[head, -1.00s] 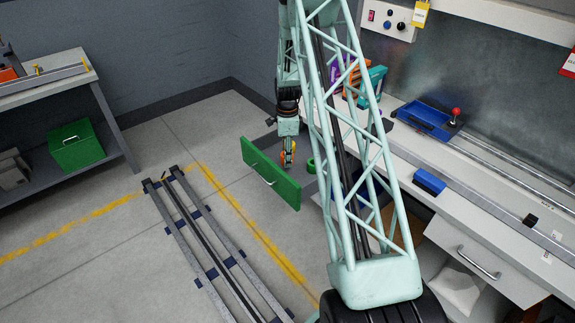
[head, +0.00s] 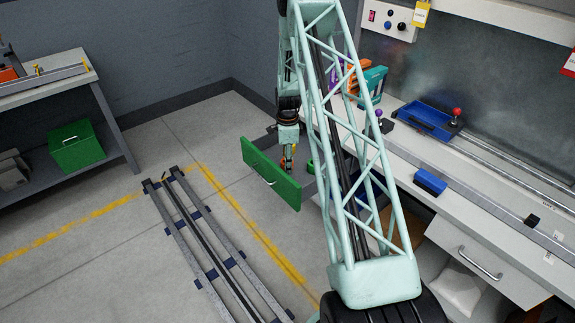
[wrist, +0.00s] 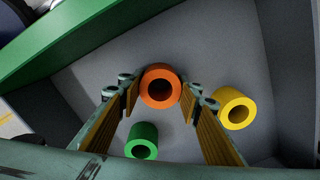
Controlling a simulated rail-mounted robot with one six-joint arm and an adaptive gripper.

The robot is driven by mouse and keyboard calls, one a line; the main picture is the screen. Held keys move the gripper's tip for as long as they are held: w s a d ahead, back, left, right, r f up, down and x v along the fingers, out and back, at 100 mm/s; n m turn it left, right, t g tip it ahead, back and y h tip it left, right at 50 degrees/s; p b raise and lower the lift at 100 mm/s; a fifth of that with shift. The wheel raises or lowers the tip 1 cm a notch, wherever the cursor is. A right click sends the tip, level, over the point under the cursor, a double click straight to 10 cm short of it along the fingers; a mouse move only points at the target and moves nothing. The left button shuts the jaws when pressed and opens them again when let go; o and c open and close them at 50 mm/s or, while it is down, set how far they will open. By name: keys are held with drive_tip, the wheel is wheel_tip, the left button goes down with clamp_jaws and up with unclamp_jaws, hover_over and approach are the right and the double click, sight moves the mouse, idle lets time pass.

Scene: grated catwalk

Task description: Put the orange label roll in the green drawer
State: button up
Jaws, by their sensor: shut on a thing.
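The green drawer (head: 270,176) is pulled open, and its green front panel (wrist: 110,28) crosses the top left of the wrist view. My gripper (head: 289,163) reaches down into the drawer behind that panel. In the wrist view my gripper (wrist: 160,95) is shut on the orange label roll (wrist: 160,71), which sits between the fingertips over the grey drawer floor. I cannot tell whether the roll touches the floor. In the head view the panel and gripper hide most of the roll.
A green roll (wrist: 141,152) and a yellow roll (wrist: 222,98) lie in the drawer, one on each side below the orange roll. The workbench (head: 405,170) with a blue tray (head: 425,121) stands right of the drawer. Floor rails (head: 215,245) run at the left.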

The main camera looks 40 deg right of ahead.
drive_tip(key=shift+f, duration=0.15)
drive_tip(key=o, duration=0.9)
drive_tip(key=shift+r, duration=0.2)
drive_tip(key=shift+r+p, duration=0.95)
drive_tip(key=shift+r, duration=5)
